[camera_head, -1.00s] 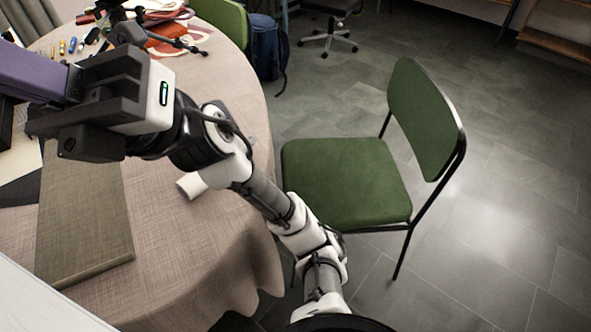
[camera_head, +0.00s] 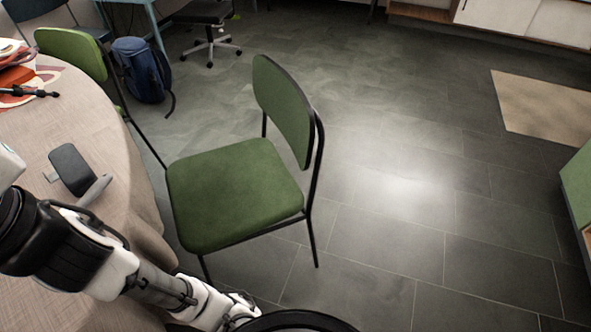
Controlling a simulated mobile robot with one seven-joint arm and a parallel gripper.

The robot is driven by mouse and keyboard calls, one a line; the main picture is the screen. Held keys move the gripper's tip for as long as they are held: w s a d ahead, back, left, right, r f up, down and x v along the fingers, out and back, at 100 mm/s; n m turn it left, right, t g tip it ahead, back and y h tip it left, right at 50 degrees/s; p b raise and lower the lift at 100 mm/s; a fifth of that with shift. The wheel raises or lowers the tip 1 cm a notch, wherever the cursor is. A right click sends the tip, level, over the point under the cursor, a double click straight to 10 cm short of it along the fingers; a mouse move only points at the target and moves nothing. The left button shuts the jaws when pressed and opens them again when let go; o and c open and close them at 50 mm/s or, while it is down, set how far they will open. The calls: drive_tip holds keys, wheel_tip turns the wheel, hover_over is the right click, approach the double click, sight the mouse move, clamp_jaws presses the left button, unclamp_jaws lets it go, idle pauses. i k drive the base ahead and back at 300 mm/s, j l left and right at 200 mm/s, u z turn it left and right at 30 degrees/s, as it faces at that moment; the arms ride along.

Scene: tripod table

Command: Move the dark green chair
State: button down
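The dark green chair (camera_head: 234,190) stands upright on the floor in the middle of the head view. Its green seat is by the round table's edge and its backrest (camera_head: 285,112) is on the right side, on a black metal frame. My arm comes up from the bottom of the view and runs left over the table, in front of and to the left of the chair. My gripper is past the left edge, out of view. No part of my arm visibly touches the chair.
The cloth-covered round table (camera_head: 115,130) fills the left. A dark grey object with a light handle (camera_head: 72,168) lies on it. A lighter green chair (camera_head: 70,52), a blue backpack (camera_head: 140,70) and a wheeled office chair (camera_head: 208,30) stand behind. The floor right of the chair is clear.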

sight(223, 198)
drive_tip(key=i+l, duration=0.15)
drive_tip(key=l, duration=0.25)
drive_tip(key=i+l+u, duration=0.15)
drive_tip(key=l, duration=0.2)
drive_tip(key=i+l, duration=0.1)
drive_tip(key=l, duration=0.3)
drive_tip(key=i+l+u, duration=0.1)
drive_tip(key=l, duration=0.3)
drive_tip(key=i+l+u, duration=0.1)
drive_tip(key=l, duration=0.3)
drive_tip(key=i+l, duration=0.2)
drive_tip(key=i+l+u, duration=0.15)
drive_tip(key=l, duration=0.25)
drive_tip(key=i+l, duration=0.2)
drive_tip(key=i+l+u, duration=0.1)
drive_tip(key=i+l, duration=0.3)
drive_tip(key=i, duration=0.1)
